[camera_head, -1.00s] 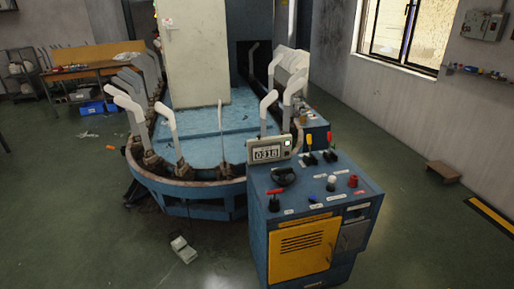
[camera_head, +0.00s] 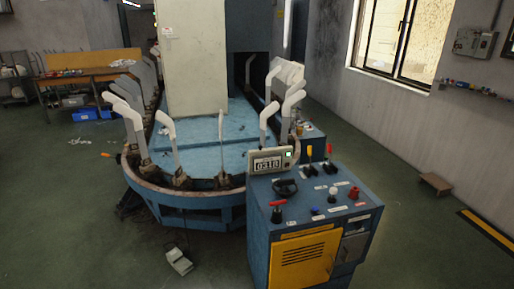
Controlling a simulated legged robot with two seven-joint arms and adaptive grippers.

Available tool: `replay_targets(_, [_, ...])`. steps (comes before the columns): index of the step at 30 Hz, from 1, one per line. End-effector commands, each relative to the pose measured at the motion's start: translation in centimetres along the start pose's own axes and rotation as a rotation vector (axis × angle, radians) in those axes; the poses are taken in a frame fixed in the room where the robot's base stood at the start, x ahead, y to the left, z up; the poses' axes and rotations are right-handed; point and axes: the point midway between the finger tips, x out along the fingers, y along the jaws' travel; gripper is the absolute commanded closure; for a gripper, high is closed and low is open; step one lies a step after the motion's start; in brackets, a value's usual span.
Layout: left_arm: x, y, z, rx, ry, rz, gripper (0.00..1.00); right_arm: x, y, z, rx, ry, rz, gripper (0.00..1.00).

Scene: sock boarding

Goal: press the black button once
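The blue control console (camera_head: 257,240) stands right of centre, with a yellow door (camera_head: 303,258) on its front. On its sloping top are a dark round handwheel-like control (camera_head: 285,187), a red-handled lever (camera_head: 277,206), a pale knob (camera_head: 332,194) and a red button (camera_head: 354,193). A yellow-topped lever (camera_head: 309,158) and a red-topped lever (camera_head: 328,157) stand at its back. A small dark spot near the front of the top is too small to identify as the black button. A display (camera_head: 266,162) has a lit green spot. Neither of my grippers is in view.
A blue oval machine (camera_head: 200,200) with several upright white sock forms (camera_head: 168,128) stands behind and left of the console. A small grey box (camera_head: 179,262) lies on the floor. A low wooden step (camera_head: 435,184) is at the right. Green floor is open around the console.

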Motion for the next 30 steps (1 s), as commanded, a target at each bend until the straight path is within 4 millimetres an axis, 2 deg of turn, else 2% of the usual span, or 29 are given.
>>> replay_targets(17, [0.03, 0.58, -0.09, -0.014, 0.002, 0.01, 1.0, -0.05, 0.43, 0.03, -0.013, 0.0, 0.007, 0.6])
replay_targets(30, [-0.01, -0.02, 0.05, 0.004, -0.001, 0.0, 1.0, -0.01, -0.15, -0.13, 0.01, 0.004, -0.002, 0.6])
